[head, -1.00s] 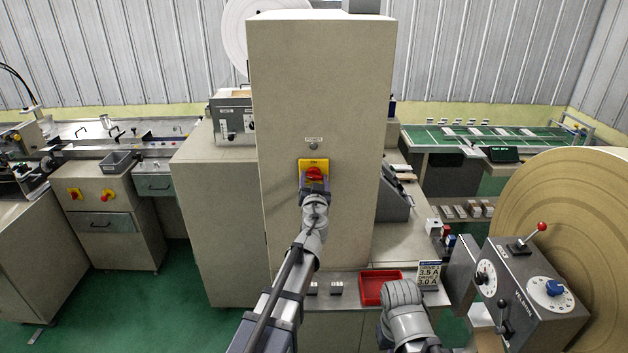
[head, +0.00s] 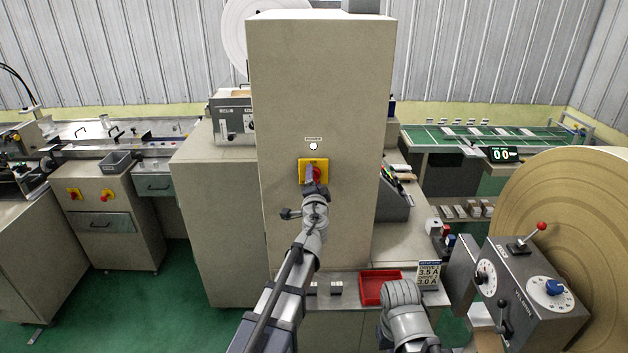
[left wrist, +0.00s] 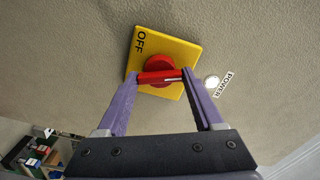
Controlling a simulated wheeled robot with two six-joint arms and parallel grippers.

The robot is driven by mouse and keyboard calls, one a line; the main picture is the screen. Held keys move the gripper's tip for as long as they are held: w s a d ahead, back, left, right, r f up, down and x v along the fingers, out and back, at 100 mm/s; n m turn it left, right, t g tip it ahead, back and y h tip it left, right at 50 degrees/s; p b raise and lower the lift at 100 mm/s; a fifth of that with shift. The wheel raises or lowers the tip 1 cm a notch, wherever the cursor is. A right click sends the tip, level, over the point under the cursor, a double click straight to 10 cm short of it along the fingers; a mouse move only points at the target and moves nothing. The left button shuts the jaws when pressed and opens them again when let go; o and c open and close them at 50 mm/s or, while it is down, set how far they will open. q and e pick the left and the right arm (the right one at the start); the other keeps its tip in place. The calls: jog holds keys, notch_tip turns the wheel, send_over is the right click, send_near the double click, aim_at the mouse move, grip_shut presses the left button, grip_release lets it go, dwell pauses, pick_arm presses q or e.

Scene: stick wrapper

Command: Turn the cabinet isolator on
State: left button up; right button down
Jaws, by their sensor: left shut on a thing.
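The cabinet isolator is a red rotary handle on a square yellow plate (head: 323,164) on the tall beige cabinet (head: 320,90). In the left wrist view the red handle (left wrist: 158,68) lies between the purple fingers of my left gripper (left wrist: 160,78), which is shut on its bar. The yellow plate (left wrist: 181,49) reads OFF at its upper left corner in that view. In the head view my left gripper (head: 312,178) covers part of the plate and handle. The power lamp (head: 313,146) above the plate glows white. My right arm shows at the lower right, its fingers out of view.
A red tray (head: 380,303) sits on the ledge below the cabinet. A grey control box (head: 530,290) with dials and a red-tipped lever stands at the right, before a large roll (head: 570,200). A lit counter (head: 502,154) is behind.

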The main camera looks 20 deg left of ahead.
pick_arm(q)
jog(key=shift+m, duration=2.2)
jog(key=o, duration=1.4)
jog(key=shift+s, duration=0.15)
jog(key=v, duration=0.7)
jog(key=shift+s+d, duration=0.15)
jog(key=shift+s, duration=0.15)
jog(key=shift+f, duration=0.1)
